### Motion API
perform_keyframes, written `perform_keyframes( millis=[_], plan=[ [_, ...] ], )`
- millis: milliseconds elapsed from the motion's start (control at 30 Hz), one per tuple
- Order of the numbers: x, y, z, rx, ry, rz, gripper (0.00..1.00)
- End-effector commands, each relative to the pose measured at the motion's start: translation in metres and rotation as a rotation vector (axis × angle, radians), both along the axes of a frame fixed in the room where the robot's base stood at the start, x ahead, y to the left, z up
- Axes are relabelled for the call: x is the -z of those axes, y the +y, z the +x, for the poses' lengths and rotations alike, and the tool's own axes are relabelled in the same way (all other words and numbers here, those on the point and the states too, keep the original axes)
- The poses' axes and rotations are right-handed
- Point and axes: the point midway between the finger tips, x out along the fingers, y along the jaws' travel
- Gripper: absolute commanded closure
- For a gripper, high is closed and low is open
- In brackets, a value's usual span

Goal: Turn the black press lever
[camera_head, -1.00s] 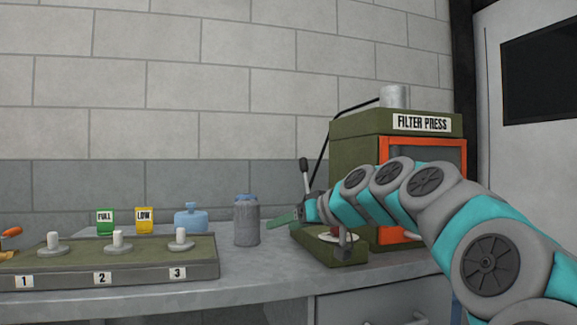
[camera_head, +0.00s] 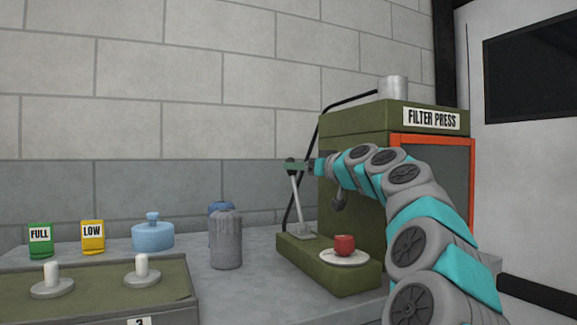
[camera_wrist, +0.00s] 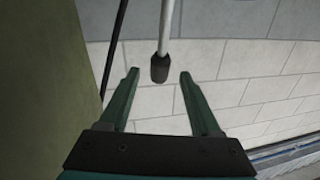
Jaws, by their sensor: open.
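The press lever (camera_head: 296,203) is a thin pale rod with a black grip at its top. It rises from the green base of the filter press (camera_head: 350,130), leaning slightly left. In the wrist view the black grip (camera_wrist: 159,68) lies between my two green fingertips, with a gap on each side. My gripper (camera_head: 295,166) is open at the height of the lever's top, and in the head view it partly overlaps the black grip. My gripper (camera_wrist: 158,76) holds nothing.
A red piece (camera_head: 344,245) sits on a pale round plate (camera_head: 345,259) on the press base. Grey bottle (camera_head: 226,240), blue jar (camera_head: 153,236), yellow LOW box (camera_head: 92,238) and green FULL box (camera_head: 40,240) stand left. A black cable (camera_head: 318,140) runs behind the lever.

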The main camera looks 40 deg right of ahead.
Motion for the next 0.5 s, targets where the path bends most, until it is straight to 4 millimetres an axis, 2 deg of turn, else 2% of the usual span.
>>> perform_keyframes(
  millis=[100, 200, 500],
  plan=[
    [0.001, -0.001, 0.019, 0.001, 0.004, 0.0, 0.36],
    [0.0, -0.003, 0.029, 0.001, 0.001, 0.0, 0.36],
    [0.0, -0.003, 0.044, 0.0, -0.001, 0.001, 0.36]
  ],
)
